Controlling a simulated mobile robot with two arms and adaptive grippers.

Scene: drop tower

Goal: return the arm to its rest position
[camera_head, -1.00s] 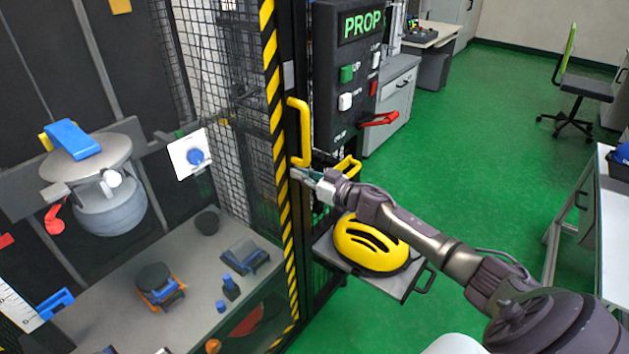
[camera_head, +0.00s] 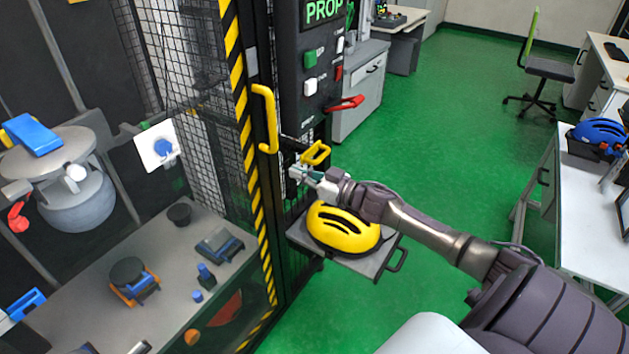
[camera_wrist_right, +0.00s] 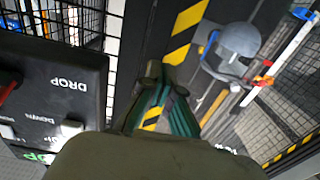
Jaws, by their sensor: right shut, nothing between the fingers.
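My right arm comes in from the lower right in the head view, and my right gripper (camera_head: 303,176) is at its far end. The gripper is shut and empty. It is in front of the cage's black post, below the yellow door handle (camera_head: 265,118) and just above a yellow helmet (camera_head: 343,229). In the right wrist view the shut fingers (camera_wrist_right: 159,92) point toward the yellow and black striped edge, with nothing held between them. Whether the gripper touches the post cannot be told. My left gripper does not show.
The helmet sits on a grey tray (camera_head: 384,258) beside the cage. A control panel (camera_head: 322,60) with buttons and a red lever (camera_head: 345,103) stands above it. Green floor (camera_head: 450,120) lies open between.

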